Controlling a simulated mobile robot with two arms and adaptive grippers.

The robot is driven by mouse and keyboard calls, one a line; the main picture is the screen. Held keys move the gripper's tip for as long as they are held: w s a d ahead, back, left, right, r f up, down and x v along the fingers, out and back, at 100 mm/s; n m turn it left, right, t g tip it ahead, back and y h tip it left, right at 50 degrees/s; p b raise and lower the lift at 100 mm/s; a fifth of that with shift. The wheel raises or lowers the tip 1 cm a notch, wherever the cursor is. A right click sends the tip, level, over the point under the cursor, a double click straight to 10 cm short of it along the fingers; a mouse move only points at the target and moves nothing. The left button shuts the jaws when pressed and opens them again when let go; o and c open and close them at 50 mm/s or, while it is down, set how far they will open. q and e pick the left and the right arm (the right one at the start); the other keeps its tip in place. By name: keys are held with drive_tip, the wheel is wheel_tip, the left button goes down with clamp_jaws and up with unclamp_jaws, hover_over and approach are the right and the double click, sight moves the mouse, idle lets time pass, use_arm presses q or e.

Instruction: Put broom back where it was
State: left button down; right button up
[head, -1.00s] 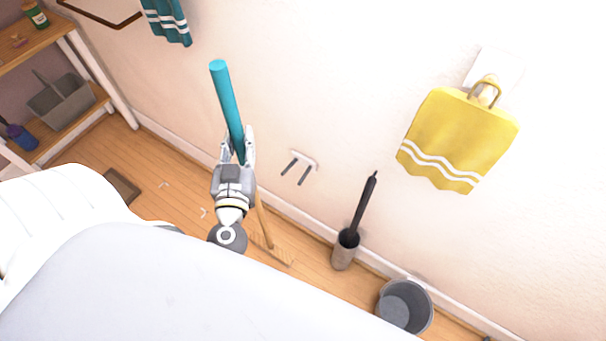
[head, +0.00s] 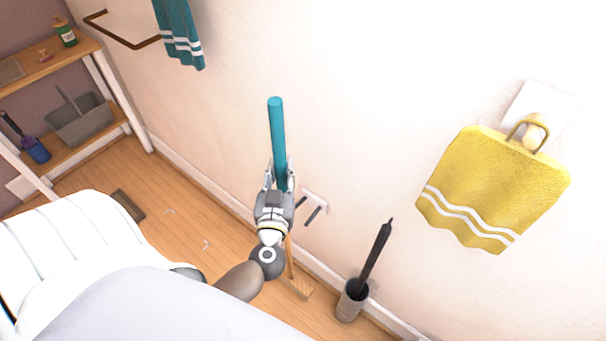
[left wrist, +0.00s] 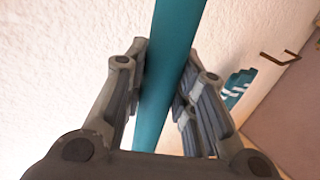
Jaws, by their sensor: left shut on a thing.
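The broom (head: 277,130) has a teal upper handle, a wooden lower shaft and a head low near the floor. My left gripper (head: 279,178) is shut on the teal handle and holds the broom nearly upright, close to the wall. In the left wrist view the teal handle (left wrist: 172,70) runs between the two fingers (left wrist: 165,85). A white wall holder with two dark prongs (head: 314,205) is just right of the gripper in the head view. The gripper and arm hide part of the broom's shaft. My right gripper is not in view.
A dark brush stands in a holder (head: 352,300) on the floor to the right. A yellow towel (head: 490,190) hangs on the wall. A teal towel (head: 178,35) hangs at upper left. A shelf (head: 85,140) with a grey caddy stands at far left.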

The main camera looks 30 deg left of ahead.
use_arm(q)
drive_tip(key=w+f+b, duration=0.3)
drive_tip(key=w+f, duration=0.5)
drive_tip(key=f, duration=0.2)
drive_tip(key=shift+d+b, duration=0.3)
drive_tip(key=shift+d, duration=0.1)
drive_tip(key=shift+s+f, duration=0.1)
drive_tip(key=shift+f, duration=0.1)
drive_tip(key=c, duration=1.2)
unclamp_jaws()
